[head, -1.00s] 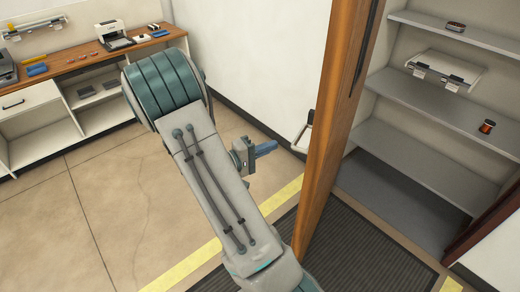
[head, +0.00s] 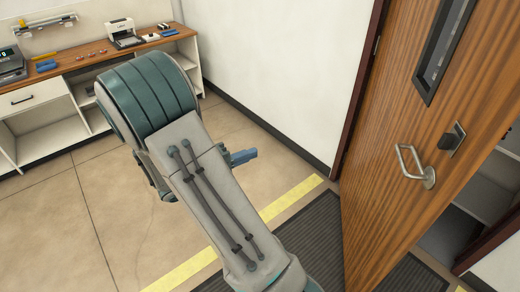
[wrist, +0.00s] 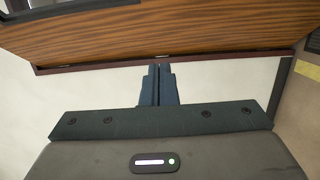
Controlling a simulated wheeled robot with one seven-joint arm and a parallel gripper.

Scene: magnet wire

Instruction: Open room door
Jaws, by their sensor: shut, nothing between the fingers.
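The brown wooden door (head: 400,160) stands ajar at the right of the head view, its face turned towards me. It has a metal lever handle (head: 415,168), a dark lock piece beside it and a narrow dark-framed window (head: 443,50). In the wrist view the door (wrist: 160,35) spans the top. My gripper (wrist: 158,70) points up towards the door there, its two blue fingers together and empty. In the head view only a blue part of my gripper (head: 243,156) shows behind my arm, left of the door and apart from the handle.
Beyond the door are grey shelves (head: 490,190). A dark striped mat (head: 305,245) and yellow floor tape (head: 290,204) lie at the doorway. A wooden-topped counter (head: 90,62) with a printer (head: 124,33) stands at the back left. Open floor lies left of my arm.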

